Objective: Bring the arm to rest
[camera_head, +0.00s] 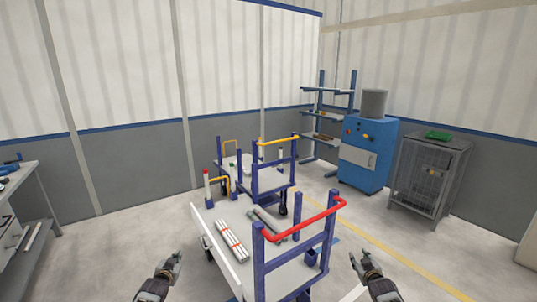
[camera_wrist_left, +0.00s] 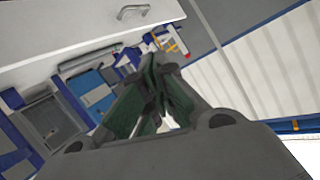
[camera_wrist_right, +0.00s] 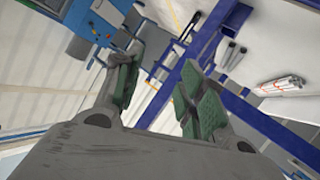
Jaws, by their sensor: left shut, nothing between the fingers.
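My left gripper (camera_head: 174,262) hangs in free air to the left of the near cart in the head view. In the left wrist view its green-padded fingers (camera_wrist_left: 152,88) are shut with nothing between them. My right gripper (camera_head: 360,260) is to the right of the near cart. In the right wrist view its fingers (camera_wrist_right: 160,90) stand apart with nothing between them. A bundle of white pipes with red bands (camera_head: 231,240) lies on the cart's bed. Grey pipes (camera_head: 268,221) lie beside it; they also show in the right wrist view (camera_wrist_right: 232,54).
The near cart (camera_head: 204,226) has blue posts and a red handle (camera_head: 312,217) between my grippers. A second blue cart (camera_head: 270,181) stands behind it. A blue cabinet (camera_head: 366,158), a grey cage (camera_head: 431,175) and a rack are at the back right. A workbench (camera_head: 22,215) is at the left.

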